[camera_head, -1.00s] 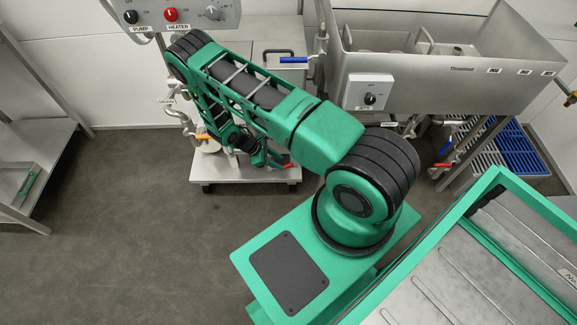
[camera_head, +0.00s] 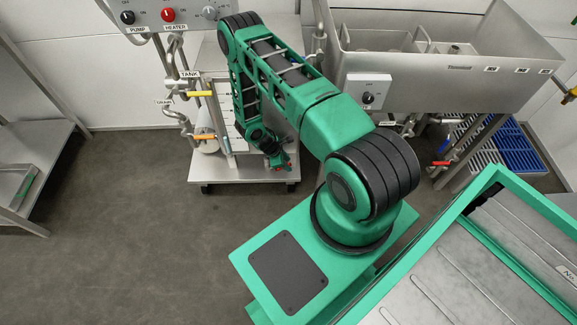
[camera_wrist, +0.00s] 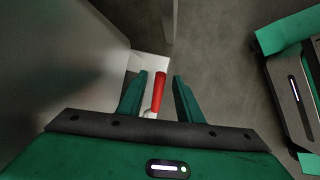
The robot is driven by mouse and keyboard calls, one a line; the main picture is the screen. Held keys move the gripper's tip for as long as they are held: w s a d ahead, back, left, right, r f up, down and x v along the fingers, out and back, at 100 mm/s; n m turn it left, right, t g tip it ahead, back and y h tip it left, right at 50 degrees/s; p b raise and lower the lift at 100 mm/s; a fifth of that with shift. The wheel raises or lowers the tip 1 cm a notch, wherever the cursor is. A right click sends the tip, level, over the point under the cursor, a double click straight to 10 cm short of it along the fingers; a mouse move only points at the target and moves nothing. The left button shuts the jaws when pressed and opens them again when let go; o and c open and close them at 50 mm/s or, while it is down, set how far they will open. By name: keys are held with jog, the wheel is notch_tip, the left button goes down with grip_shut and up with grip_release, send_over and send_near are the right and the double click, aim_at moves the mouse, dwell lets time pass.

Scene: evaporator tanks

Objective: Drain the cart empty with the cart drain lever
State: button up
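The cart (camera_head: 240,173) is a low steel trolley on dark wheels, standing against the back equipment. A red lever (camera_wrist: 159,92), which appears to be the cart drain lever, shows in the wrist view near a pale cart edge (camera_wrist: 152,64). My gripper (camera_wrist: 160,78) is open, with one green finger on each side of the red lever. Gaps show between the lever and both fingers. In the head view, my gripper (camera_head: 279,161) is at the cart's right front, and little of the lever can be made out there.
The yellow tank lever (camera_head: 199,94) and orange drain lever (camera_head: 203,137) are left of my arm. A steel sink (camera_head: 440,80) stands right, with another red lever (camera_head: 441,164) below. A steel shelf (camera_head: 30,165) is at left. The floor (camera_head: 120,230) before the cart is clear.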

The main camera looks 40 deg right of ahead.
jog(key=shift+x, duration=1.5)
